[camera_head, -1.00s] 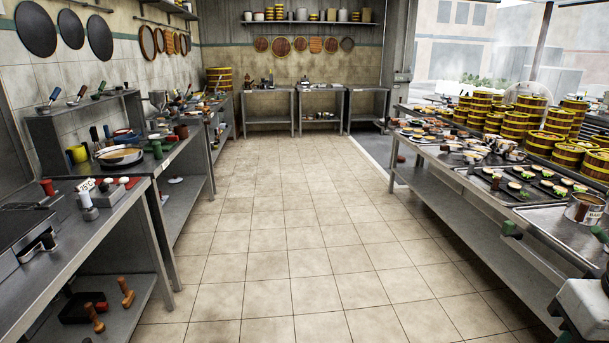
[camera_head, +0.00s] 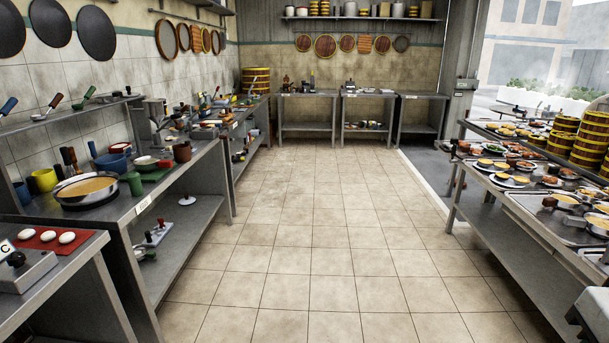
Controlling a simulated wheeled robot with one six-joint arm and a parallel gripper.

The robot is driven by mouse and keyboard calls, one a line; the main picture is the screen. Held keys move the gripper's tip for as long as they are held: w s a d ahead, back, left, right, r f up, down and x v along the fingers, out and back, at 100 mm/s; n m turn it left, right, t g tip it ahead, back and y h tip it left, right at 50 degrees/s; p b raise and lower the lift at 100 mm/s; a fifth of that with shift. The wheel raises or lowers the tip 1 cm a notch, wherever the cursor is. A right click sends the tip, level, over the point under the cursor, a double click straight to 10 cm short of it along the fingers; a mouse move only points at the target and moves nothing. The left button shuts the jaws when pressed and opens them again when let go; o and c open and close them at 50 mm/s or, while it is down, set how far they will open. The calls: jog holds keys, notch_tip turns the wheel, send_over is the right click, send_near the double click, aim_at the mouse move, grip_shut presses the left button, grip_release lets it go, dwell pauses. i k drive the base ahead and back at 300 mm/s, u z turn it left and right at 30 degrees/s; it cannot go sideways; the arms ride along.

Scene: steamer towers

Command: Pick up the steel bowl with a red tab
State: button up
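I cannot make out a steel bowl with a red tab for certain. A small bowl with a pale inside (camera_head: 145,162) stands on the left counter near a green block, but no red tab shows on it at this size. Several small bowls with yellow-orange contents, one of them a bowl (camera_head: 566,201), stand on the right counter; no red tab can be told there either. My gripper is not in view; only a pale part of my own body shows at the lower right edge.
The left counter (camera_head: 128,208) holds a wide pan (camera_head: 87,188), a yellow cup (camera_head: 45,180) and blue bowls. The right counter (camera_head: 530,222) carries plates and yellow-banded steamer towers (camera_head: 590,140). Further tables (camera_head: 309,94) stand at the back wall. The tiled floor (camera_head: 310,230) between is clear.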

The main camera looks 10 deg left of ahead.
aim_at(148, 162)
jog(key=u, duration=0.45)
jog(key=i, duration=2)
jog(key=u, duration=0.85)
jog(key=i, duration=1.55)
jog(key=u, duration=0.2)
